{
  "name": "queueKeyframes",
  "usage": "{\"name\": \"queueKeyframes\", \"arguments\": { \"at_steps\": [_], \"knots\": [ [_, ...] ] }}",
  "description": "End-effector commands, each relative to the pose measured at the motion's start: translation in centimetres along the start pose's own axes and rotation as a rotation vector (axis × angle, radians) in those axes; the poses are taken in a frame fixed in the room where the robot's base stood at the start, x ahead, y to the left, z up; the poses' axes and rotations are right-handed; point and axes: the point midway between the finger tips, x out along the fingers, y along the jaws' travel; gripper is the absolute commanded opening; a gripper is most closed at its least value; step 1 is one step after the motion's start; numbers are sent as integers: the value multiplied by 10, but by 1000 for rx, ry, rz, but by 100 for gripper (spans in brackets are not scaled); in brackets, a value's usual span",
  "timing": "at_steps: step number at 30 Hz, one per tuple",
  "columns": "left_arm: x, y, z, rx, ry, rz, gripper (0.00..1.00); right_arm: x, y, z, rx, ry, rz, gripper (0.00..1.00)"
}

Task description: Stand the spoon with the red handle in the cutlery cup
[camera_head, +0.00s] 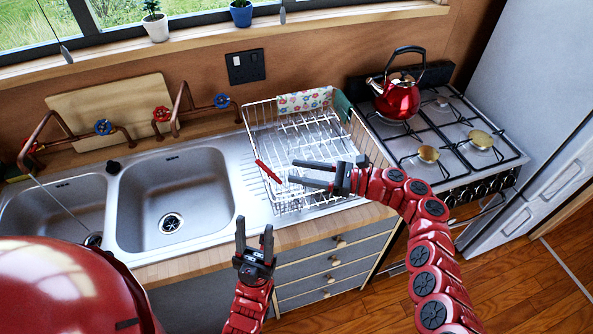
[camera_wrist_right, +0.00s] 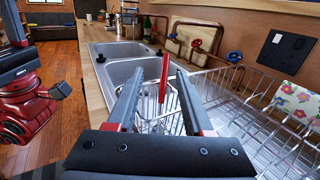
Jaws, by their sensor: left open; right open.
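The spoon's red handle (camera_head: 268,171) shows at the left side of the dish rack. In the right wrist view the handle (camera_wrist_right: 163,80) rises nearly upright between my fingers, above a wire cup (camera_wrist_right: 160,124) that looks like the cutlery cup. The spoon appears to stand in that cup, slightly leaning; its lower part is not clear. My right gripper (camera_head: 292,171) is open over the rack, with its fingertips close to the handle and not visibly gripping it. My left gripper (camera_head: 254,225) is open and empty in front of the counter edge.
The wire dish rack (camera_head: 248,118) holds a flowered cloth (camera_head: 305,100) at its back. A double steel sink (camera_head: 205,165) lies left of it. A stove (camera_head: 440,150) with a red kettle (camera_head: 398,98) stands to the right. Drawers (camera_head: 335,263) are below the counter.

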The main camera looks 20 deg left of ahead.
Motion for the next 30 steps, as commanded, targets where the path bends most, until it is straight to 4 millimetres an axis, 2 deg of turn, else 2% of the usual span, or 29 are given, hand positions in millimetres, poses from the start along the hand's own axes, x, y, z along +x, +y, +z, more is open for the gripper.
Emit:
{"name": "queueKeyframes", "arguments": {
  "at_steps": [12, 16, 22, 30],
  "knots": [
    [-28, 1, 5, 0, 0, 0, 50, -107, -1, -4, -1, 5, -3, 51],
    [-35, 2, 6, 0, 0, 0, 50, -133, 0, -4, 1, 3, -2, 51],
    [-40, 2, 7, 0, 0, 0, 50, -156, 0, -2, 2, 3, 2, 51],
    [-39, 2, 7, 0, 0, 0, 50, -160, 0, 0, 1, 0, 2, 51]
  ]
}}
